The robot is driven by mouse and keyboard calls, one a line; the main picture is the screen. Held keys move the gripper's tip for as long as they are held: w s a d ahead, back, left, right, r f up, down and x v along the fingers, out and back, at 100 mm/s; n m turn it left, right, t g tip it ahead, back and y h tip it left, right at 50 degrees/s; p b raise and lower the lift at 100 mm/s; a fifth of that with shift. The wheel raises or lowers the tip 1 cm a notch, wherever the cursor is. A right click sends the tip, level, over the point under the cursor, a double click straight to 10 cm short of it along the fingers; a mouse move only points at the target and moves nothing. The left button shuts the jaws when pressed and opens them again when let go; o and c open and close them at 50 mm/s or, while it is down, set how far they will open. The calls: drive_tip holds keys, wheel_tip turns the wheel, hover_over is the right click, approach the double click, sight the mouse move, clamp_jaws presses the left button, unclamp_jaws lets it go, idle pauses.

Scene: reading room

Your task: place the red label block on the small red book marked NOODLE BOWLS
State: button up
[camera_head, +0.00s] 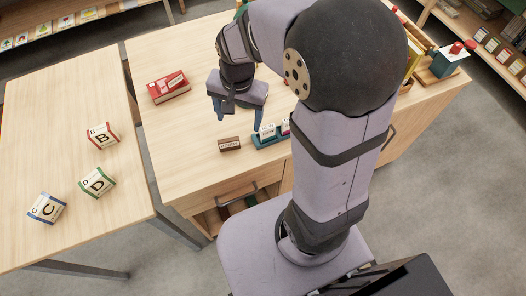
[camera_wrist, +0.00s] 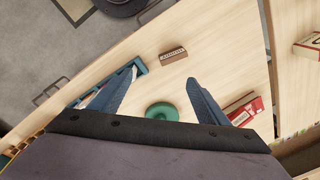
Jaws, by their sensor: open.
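A small red book (camera_head: 168,88) with a pale label lies on the middle table, left of my gripper. Part of it shows in the wrist view (camera_wrist: 244,111), partly behind a finger; I cannot read its title. I cannot clearly pick out a separate red label block. A white block with red edges and a letter B (camera_head: 103,136) stands on the left table. My gripper (camera_head: 237,113) points down above the middle table. In the wrist view its fingers (camera_wrist: 163,78) are spread with nothing between the tips.
A brown labelled block (camera_head: 230,144) and a teal rack (camera_head: 268,142) holding white pieces stand near the front edge. A green disc (camera_wrist: 161,112) lies below my gripper. C (camera_head: 46,208) and D (camera_head: 97,182) blocks are on the left table. A gap separates the tables.

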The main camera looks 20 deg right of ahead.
drive_tip(key=s+d+f+n+g, duration=0.1)
drive_tip(key=s+d+f+n, duration=0.1)
drive_tip(key=s+n, duration=0.6)
drive_tip(key=s, duration=0.3)
drive_tip(key=shift+s+f, duration=0.15)
drive_tip(key=shift+f, duration=0.05)
